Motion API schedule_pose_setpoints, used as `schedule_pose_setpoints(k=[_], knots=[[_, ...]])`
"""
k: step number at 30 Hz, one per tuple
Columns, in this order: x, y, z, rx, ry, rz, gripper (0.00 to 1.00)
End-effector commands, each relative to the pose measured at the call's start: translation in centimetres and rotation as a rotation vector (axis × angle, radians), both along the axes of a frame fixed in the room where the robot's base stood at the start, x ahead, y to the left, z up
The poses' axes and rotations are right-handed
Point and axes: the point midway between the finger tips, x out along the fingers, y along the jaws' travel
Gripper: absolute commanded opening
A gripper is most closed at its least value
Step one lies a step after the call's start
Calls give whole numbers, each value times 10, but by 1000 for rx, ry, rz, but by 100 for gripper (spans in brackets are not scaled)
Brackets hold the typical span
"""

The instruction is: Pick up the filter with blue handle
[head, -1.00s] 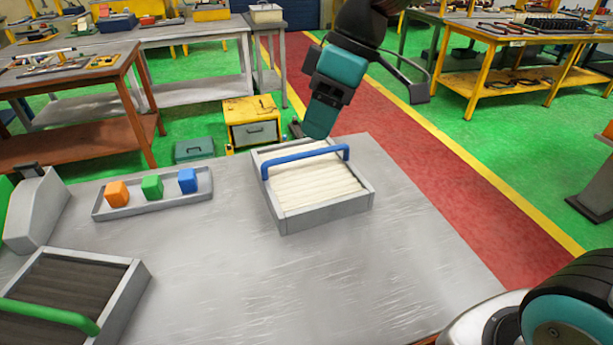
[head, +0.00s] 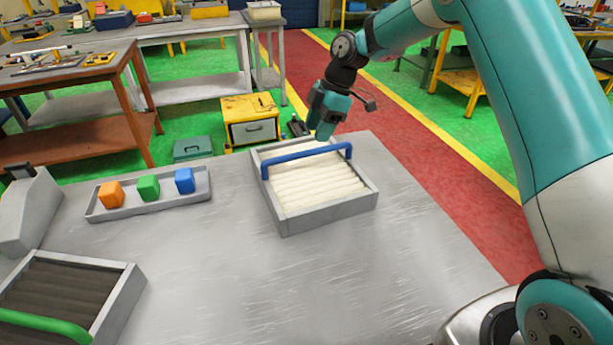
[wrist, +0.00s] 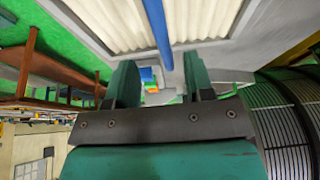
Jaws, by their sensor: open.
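The filter with the blue handle (head: 308,155) is a grey square frame with cream pleats (head: 318,185), lying flat on the grey table. Its blue handle arches over the far part of the frame. My gripper (head: 324,137) is above the far edge of the filter, close behind the handle in the head view. In the wrist view the two teal fingers (wrist: 158,82) stand apart with nothing between them. The blue handle (wrist: 158,35) runs down the middle of that view, with the pleats on both sides. I cannot tell how far the fingers are from the handle.
A second filter with a green handle (head: 45,325) and dark pleats lies at the front left. A tray (head: 197,199) holds orange, green and blue blocks. A grey device (head: 28,212) stands at the left edge. The table's middle (head: 210,275) is clear.

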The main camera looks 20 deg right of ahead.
Motion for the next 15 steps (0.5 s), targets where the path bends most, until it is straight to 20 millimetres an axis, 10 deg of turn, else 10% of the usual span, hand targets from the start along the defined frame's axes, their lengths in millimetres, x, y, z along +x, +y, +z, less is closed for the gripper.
schedule_pose_setpoints(k=[15], knots=[[-4, 25, -57, 1, 5, 4, 48]])
